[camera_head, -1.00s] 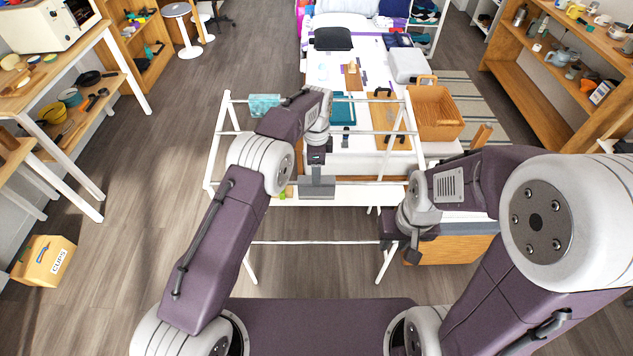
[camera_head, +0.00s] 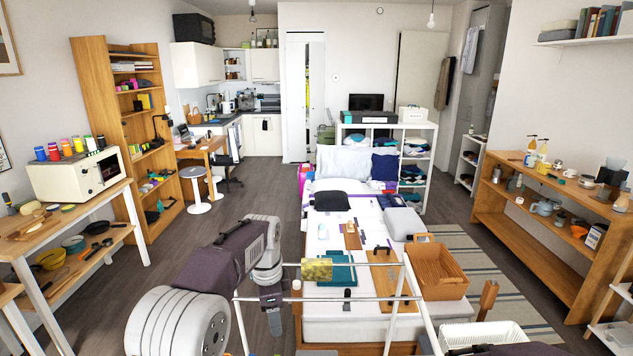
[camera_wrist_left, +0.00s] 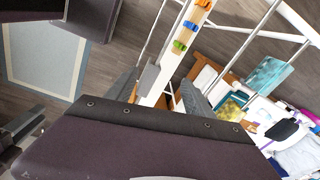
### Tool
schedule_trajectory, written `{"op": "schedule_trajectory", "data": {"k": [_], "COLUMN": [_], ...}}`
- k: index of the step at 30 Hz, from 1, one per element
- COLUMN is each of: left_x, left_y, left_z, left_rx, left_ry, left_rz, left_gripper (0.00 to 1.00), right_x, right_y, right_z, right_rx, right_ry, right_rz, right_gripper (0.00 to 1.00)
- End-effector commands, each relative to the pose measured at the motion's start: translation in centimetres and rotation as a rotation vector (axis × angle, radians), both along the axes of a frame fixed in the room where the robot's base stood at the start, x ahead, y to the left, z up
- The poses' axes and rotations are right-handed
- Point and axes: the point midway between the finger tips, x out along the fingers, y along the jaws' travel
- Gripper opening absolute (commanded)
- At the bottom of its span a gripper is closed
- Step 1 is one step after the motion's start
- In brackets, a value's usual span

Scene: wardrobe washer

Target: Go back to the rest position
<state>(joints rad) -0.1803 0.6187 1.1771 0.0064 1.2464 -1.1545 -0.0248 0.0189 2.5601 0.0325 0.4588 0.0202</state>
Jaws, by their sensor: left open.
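My left arm is bent, with its forearm raised at the lower left of the head view. My left gripper (camera_head: 274,318) points down beside the left end of the white drying rack (camera_head: 345,299). In the left wrist view the two grey fingers (camera_wrist_left: 171,90) stand apart, with nothing held between them. Beyond them is a white bar with a wooden strip (camera_wrist_left: 190,28) carrying orange, blue and green clips. Only a dark piece of my right arm shows at the bottom right of the head view. My right gripper is out of view.
Behind the rack is a bed (camera_head: 335,225) with a wooden crate (camera_head: 437,266) on its right. A white basket (camera_head: 485,336) is at lower right. Shelves with a microwave (camera_head: 78,174) stand left, and a wooden shelf (camera_head: 500,198) right. The floor (camera_head: 172,255) at left is clear.

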Motion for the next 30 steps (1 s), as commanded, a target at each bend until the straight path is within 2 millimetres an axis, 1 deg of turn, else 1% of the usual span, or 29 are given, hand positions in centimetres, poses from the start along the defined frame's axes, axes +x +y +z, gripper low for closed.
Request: {"op": "schedule_trajectory", "data": {"k": [1, 2, 4, 5, 6, 7, 8, 9, 11, 12, 14, 15, 16, 17, 19, 21, 30], "left_x": [-1.6, -2.7, -5.5, -7.0, -9.1, -10.7, -12.3, -14.6, -17.9, -19.9, -22.6, -24.2, -25.1, -25.3, -24.0, -23.5, -23.5], "left_y": [1.4, 2.1, 3.9, 4.5, 5.4, 5.9, 6.4, 6.9, 7.4, 7.6, 7.6, 7.6, 7.7, 7.7, 7.7, 7.7, 7.6], "left_z": [0.5, 0.6, 0.3, 0.0, -0.6, -1.2, -1.9, -2.9, -4.7, -5.9, -7.7, -8.9, -9.7, -10.1, -10.0, -9.9, -10.0], "left_rx": [-0.005, -0.008, -0.019, -0.025, -0.032, -0.038, -0.043, -0.05, -0.058, -0.063, -0.065, -0.063, -0.063, -0.073, -0.112, -0.13, -0.131], "left_ry": [0.002, 0.004, 0.007, 0.011, 0.016, 0.018, 0.024, 0.03, 0.041, 0.05, 0.066, 0.079, 0.085, 0.077, 0.034, 0.019, 0.022], "left_rz": [0.06, 0.105, 0.228, 0.288, 0.375, 0.443, 0.514, 0.608, 0.748, 0.839, 0.966, 1.05, 1.117, 1.176, 1.275, 1.331, 1.353], "left_gripper": [0.61, 0.61, 0.61, 0.61, 0.61, 0.61, 0.61, 0.61, 0.61, 0.61, 0.61, 0.61, 0.61, 0.61, 0.61, 0.61, 0.61], "right_x": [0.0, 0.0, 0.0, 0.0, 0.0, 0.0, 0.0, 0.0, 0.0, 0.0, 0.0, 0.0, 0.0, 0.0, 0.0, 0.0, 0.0], "right_y": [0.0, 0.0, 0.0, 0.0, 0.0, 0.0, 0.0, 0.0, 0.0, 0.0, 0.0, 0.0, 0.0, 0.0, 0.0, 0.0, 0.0], "right_z": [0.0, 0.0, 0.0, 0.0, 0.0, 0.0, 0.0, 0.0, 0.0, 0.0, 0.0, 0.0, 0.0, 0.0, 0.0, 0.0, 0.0], "right_rx": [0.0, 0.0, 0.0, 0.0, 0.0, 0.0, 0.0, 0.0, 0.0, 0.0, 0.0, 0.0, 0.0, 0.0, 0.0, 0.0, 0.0], "right_ry": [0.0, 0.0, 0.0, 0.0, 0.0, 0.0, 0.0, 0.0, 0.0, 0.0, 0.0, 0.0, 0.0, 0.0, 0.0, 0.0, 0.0], "right_rz": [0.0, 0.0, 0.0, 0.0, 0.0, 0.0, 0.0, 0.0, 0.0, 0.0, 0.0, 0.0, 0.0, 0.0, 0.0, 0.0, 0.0], "right_gripper": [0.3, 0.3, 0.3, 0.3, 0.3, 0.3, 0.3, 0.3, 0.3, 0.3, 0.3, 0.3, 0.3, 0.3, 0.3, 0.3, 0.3]}}
